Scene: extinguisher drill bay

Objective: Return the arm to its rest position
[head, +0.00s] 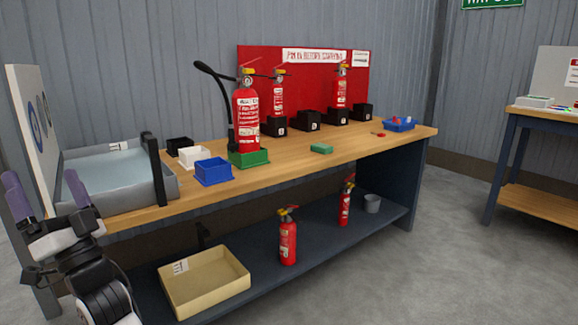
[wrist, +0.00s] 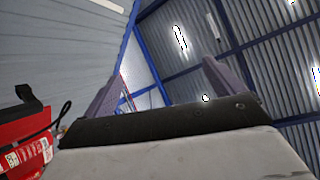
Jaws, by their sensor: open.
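My gripper (head: 42,195) is at the left edge of the head view, beside the left end of the workbench (head: 300,163) and pointing up. Its two purple fingers stand apart with nothing between them. In the wrist view my gripper (wrist: 160,85) shows both fingers spread, with the roof and wall beyond. The lower part of my arm shows below it in the head view. No object touches the fingers.
A grey tray (head: 165,185) sits on the bench close to my gripper. A large red extinguisher (head: 246,115) stands in a green holder (head: 249,158). The lower shelf bears a cardboard-coloured box (head: 205,290) and two extinguishers. Floor (head: 440,265) to the right is clear.

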